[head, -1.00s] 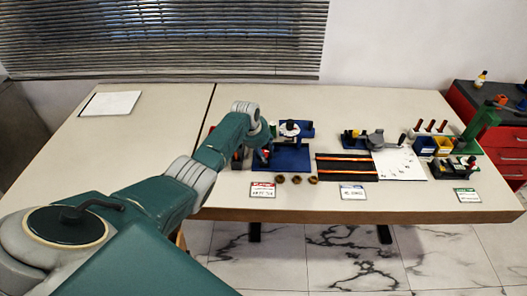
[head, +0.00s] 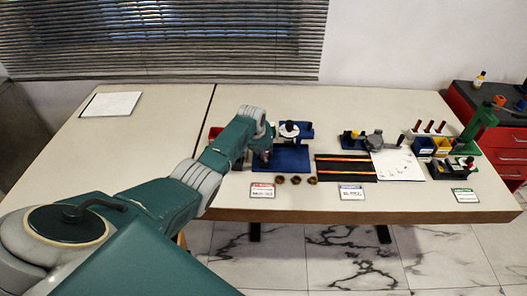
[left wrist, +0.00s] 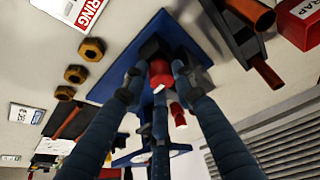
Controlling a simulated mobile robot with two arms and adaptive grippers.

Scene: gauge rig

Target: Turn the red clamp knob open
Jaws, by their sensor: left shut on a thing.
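The red clamp knob (left wrist: 161,79) sits at a dark block on the blue base plate (left wrist: 118,82) in the left wrist view. The fingers of my left gripper (left wrist: 157,84) are shut around the knob and partly hide it. Another red part (left wrist: 178,113) shows between the fingers, farther back. In the head view my left gripper (head: 262,158) is at the left part of the blue plate (head: 292,160), and my wrist hides most of the clamp there. My right gripper is not in view.
Several brown nuts (head: 296,180) lie along the plate's front, behind a red-edged label card (head: 262,191). A round gauge (head: 289,130) stands behind the plate. A black mat (head: 345,168) and white sheet (head: 398,165) lie to the right. The left table half is mostly clear.

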